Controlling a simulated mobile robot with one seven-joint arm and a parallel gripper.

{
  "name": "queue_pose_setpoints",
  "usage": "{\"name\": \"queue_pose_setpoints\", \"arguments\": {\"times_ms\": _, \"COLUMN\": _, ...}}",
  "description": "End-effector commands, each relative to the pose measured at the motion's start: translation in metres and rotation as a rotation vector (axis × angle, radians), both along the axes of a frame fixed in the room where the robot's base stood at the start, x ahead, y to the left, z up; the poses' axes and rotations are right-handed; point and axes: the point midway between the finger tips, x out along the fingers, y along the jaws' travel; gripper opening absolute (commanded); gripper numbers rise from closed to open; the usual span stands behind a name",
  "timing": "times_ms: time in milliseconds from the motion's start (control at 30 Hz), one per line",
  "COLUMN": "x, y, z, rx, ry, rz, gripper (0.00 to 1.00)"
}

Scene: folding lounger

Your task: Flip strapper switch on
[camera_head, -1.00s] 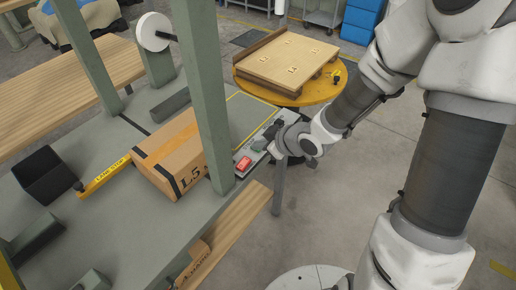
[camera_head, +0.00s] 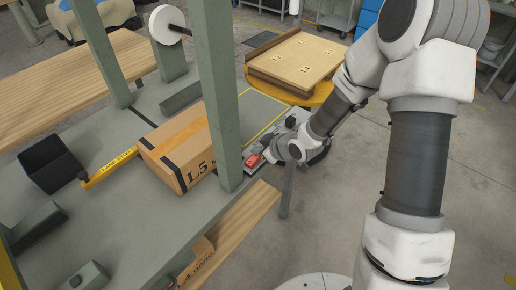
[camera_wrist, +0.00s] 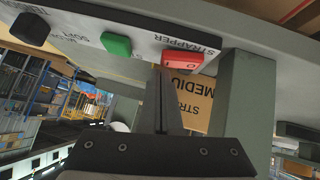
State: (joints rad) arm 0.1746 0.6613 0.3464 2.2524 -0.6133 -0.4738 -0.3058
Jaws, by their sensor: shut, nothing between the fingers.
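The strapper switch is a red rocker (camera_wrist: 183,60) on a pale panel beside the word STRAPPER, seen upside down in the wrist view. It has I and O marks; I cannot tell which side is pressed in. It also shows as a small red patch (camera_head: 253,160) at the bench edge in the head view. My gripper (camera_wrist: 164,74) is shut and empty, its thin fingertips at the I-marked end of the rocker. Contact is not clear. In the head view the wrist hides the fingertips.
A green button (camera_wrist: 116,44) and a black knob (camera_wrist: 30,28) share the panel. A green-grey post (camera_head: 218,100) and a strapped carton (camera_head: 180,145) stand close by on the bench. A round yellow table (camera_head: 322,92) with a wooden board is behind. Open floor lies right.

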Motion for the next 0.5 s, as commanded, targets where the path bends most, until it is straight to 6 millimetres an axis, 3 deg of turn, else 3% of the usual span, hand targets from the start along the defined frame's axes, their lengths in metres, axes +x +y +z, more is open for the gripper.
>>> {"name": "queue_pose_setpoints", "arguments": {"times_ms": 500, "x": 0.0032, "y": -0.0023, "z": -0.0075, "rx": 0.049, "ry": 0.067, "rz": 0.002, "gripper": 0.0}}
